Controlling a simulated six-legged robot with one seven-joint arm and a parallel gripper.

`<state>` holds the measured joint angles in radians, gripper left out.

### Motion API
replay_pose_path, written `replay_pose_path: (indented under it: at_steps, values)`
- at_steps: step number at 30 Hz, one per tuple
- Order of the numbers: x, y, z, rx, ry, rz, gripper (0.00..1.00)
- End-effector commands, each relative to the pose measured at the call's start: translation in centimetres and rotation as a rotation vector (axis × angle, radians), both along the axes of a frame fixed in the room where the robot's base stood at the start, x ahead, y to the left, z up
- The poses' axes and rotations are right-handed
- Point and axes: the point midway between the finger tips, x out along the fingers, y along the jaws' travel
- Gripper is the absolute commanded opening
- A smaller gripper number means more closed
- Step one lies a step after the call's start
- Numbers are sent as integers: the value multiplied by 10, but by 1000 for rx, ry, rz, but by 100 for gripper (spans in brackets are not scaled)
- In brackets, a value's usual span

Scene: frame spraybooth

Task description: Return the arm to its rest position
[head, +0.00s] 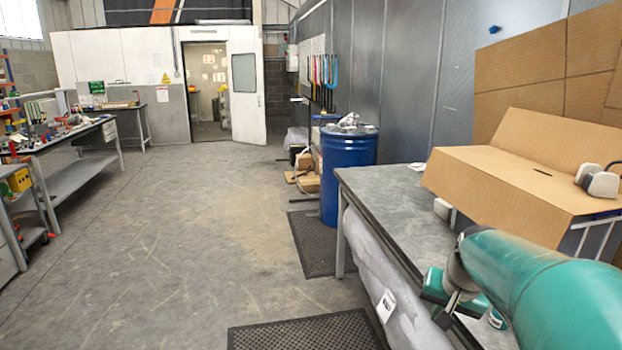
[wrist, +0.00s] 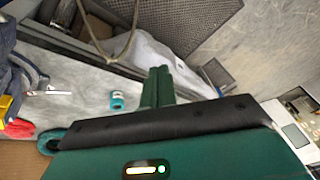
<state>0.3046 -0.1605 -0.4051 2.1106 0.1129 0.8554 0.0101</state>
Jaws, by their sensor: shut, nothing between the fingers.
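My teal arm (head: 545,285) reaches in from the lower right of the head view. My gripper (head: 447,302) is at its end, over the front edge of the grey workbench (head: 395,200). In the wrist view my gripper (wrist: 158,75) shows its green fingers close together, with nothing held between them. Part of the gripper is hidden by the dark wrist housing in that view.
A cardboard box (head: 520,175) stands on the bench, with ear defenders (head: 598,181) at its right. A small teal roll (wrist: 117,100) lies near the fingers. A blue drum (head: 347,170) stands beyond the bench. The floor (head: 180,230) at left is open.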

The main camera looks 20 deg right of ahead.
Motion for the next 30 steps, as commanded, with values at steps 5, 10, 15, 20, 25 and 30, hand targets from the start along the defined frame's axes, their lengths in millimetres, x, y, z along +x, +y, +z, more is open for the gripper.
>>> replay_pose_path:
  at_steps: [5,10,15,20,25,30]
  values:
    - [0,110,20,-34,-48,264,0]
    - [-25,196,26,-103,-77,495,0]
    - [-56,252,23,-185,-96,669,0]
    - [-71,270,19,-226,-102,738,0]
    - [-72,272,19,-229,-101,743,0]
    - [-71,271,19,-229,-101,741,0]
